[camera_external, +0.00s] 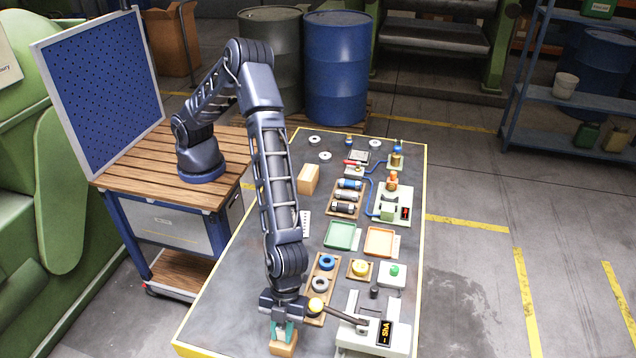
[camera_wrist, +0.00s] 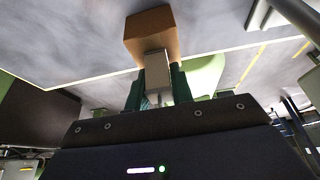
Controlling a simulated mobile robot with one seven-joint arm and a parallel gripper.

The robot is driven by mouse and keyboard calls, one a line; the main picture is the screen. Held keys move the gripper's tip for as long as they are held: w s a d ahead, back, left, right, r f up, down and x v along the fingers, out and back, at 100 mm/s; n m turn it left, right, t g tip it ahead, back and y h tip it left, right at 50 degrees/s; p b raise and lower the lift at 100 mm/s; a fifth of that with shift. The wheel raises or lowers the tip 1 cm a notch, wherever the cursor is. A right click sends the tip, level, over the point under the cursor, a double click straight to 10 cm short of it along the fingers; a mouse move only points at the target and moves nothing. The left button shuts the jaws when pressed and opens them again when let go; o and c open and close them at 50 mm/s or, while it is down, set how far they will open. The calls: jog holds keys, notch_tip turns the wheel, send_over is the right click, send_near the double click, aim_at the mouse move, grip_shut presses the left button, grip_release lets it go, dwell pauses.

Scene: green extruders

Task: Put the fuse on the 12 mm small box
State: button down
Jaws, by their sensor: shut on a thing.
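My gripper (camera_external: 283,323) is low at the near end of the bench, its teal fingers closed just above a wooden box (camera_external: 283,346). In the wrist view my gripper (camera_wrist: 157,88) is shut on a small pale grey piece (camera_wrist: 156,66), which looks like the fuse. Its far end overlaps the tan wooden box (camera_wrist: 149,28) in that view; I cannot tell whether they touch. A second wooden box (camera_external: 308,179) stands farther back on the bench. No 12 mm label is legible on either box.
A wooden holder with blue and grey rings (camera_external: 326,263) lies just behind. Green (camera_external: 341,236) and orange (camera_external: 380,242) trays are farther back. The bench's left side is clear.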

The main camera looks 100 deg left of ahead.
jog(key=shift+f, duration=0.2)
jog(key=c, duration=1.2)
grip_release()
jog(key=shift+r, duration=0.1)
jog(key=v, duration=1.2)
jog(key=s+a+r+n+t+y, duration=0.1)
jog(key=s+a+r+n, duration=0.2)
jog(key=a+r, duration=0.65)
jog(key=s+a+r+n+t+y, duration=0.1)
jog(key=s+a+r+n, duration=0.2)
jog(key=a, duration=1.1)
jog(key=s+a+r+n+t+y, duration=0.1)
jog(key=s+a+r+n, duration=0.1)
jog(key=a+r, duration=0.8)
jog(key=s+a+n+t+y, duration=0.1)
jog(key=s+a+n, duration=0.9)
jog(key=s+a, duration=1.3)
jog(key=shift+s+a+t, duration=0.25)
jog(key=shift+s+t, duration=0.05)
jog(key=shift+s, duration=0.5)
